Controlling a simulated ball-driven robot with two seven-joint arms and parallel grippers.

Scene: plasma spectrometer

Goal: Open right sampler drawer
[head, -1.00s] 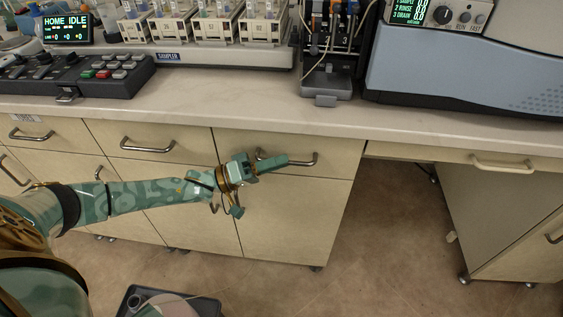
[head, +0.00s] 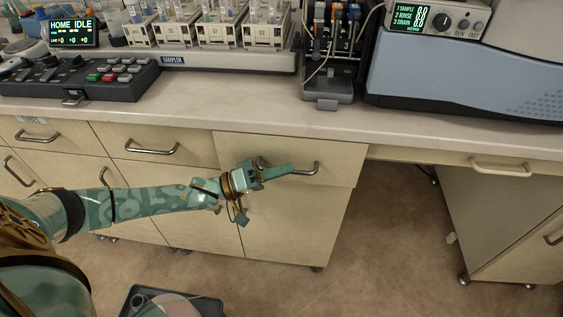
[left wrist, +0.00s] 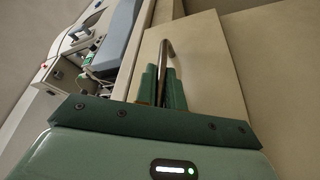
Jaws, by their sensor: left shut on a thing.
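The right sampler drawer (head: 335,172) is the right-hand one of the row of beige drawers under the bench. Its front stands out a little from the cabinet. Its metal bar handle (head: 308,168) is partly hidden by my left gripper (head: 282,171). In the left wrist view, the green fingers of the left gripper (left wrist: 162,86) are shut on the handle (left wrist: 168,52), which runs up between them. The drawer front (left wrist: 203,62) shows beyond the handle. My right gripper is not in view.
The bench top (head: 200,113) overhangs the drawers and carries the sampler (head: 215,57), a control panel (head: 80,77) and a blue-grey instrument (head: 465,70). A closed drawer (head: 150,143) is on the left. The floor (head: 370,235) right of the cabinet is clear.

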